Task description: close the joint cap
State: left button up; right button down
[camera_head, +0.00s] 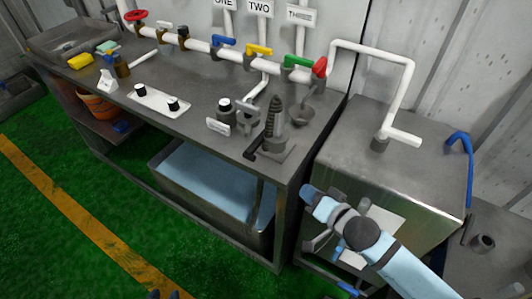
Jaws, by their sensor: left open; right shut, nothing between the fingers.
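No part in view is plainly the joint cap. A dark round part with a pale top (225,108) stands on the grey workbench (200,108), beside a grey fitting with a handle (246,112). A dark ribbed upright post (273,120) stands right of them on a square base. My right gripper (308,192) appears at the blue end of the arm from the lower right, shut and empty, in front of the bench's right end; its fingers are unclear. Two dark tips at the bottom edge look like my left gripper (164,295), open and far from the bench.
A white pipe (222,52) with red, blue, yellow and green valve handles runs along the back. A white plate with two dark knobs (157,101) lies on the bench. A metal cabinet (405,165) stands right. A blue-filled tub (210,190) sits below.

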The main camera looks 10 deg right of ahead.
jog(key=w+r+m+y+b, duration=0.2)
jog(key=w+m+b, duration=0.1)
jog(key=w, duration=0.2)
jog(key=m+t+y+b, duration=0.1)
jog(key=m+y+b, duration=0.1)
jog(key=m+b, duration=0.15)
send_near(251, 128)
jog(key=x, duration=0.2)
jog(key=p+x, duration=0.1)
jog(key=x, duration=0.2)
jog(key=shift+w+d+f, duration=0.15)
jog(key=shift+f, duration=0.05)
pick_arm(q)
notch_tip(251, 128, down, 6)
jog(key=w, duration=0.1)
jog(key=shift+a, duration=0.2)
pick_arm(e)
jog(key=shift+w+a, duration=0.15)
jog(key=shift+a, duration=0.5)
pick_arm(q)
jog(key=shift+d, duration=0.15)
pick_arm(e)
jog(key=shift+h, duration=0.4)
pick_arm(q)
jog(key=shift+w+r, duration=0.1)
jog(key=shift+w, duration=0.05)
pick_arm(e)
jog(key=shift+m, duration=0.25)
